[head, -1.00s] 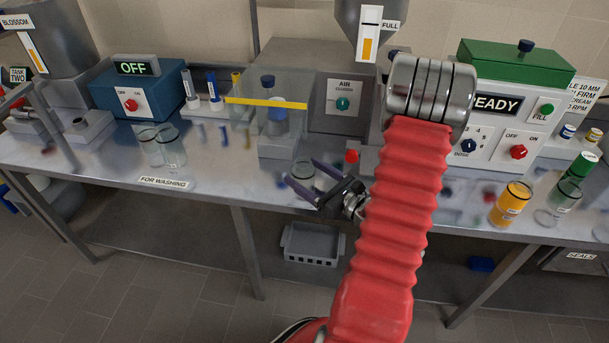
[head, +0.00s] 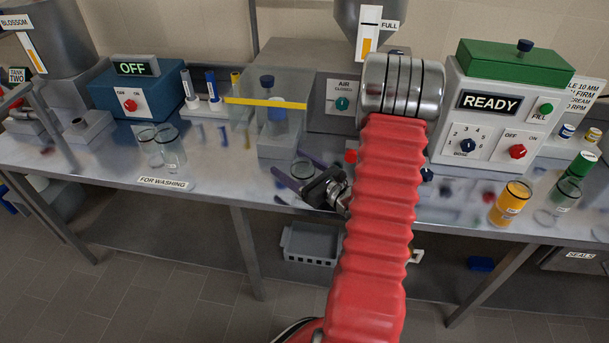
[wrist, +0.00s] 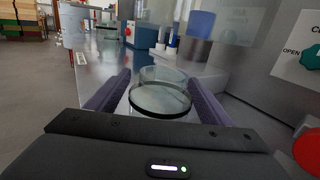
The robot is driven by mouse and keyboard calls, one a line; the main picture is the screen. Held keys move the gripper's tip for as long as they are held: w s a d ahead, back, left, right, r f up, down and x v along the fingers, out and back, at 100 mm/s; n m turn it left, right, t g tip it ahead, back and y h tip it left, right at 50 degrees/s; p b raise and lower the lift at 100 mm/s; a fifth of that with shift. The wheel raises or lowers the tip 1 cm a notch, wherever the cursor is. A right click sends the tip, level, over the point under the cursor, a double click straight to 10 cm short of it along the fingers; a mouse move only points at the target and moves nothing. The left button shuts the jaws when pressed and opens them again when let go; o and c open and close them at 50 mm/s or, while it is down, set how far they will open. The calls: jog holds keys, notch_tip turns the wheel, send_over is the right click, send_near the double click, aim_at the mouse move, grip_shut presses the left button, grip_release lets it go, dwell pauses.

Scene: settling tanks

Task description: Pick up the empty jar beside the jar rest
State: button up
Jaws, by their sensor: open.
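I cannot tell for certain which part is the jar rest. My gripper (head: 289,166) is open and low over the bench, its purple fingers reaching left on either side of the jar. In the wrist view the jar (wrist: 160,93) sits between the two open fingers (wrist: 157,80), with a small gap at each side. Its lower part is hidden by my gripper body.
A clear guard with a yellow edge (head: 266,103) stands close behind. Two clear jars (head: 172,154) stand left by the FOR WASHING label (head: 163,183). An orange-filled jar (head: 510,203) stands right. A grey crate (head: 309,245) is below the bench.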

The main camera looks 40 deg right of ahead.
jog(key=shift+c, duration=0.3)
jog(key=c, duration=1.2)
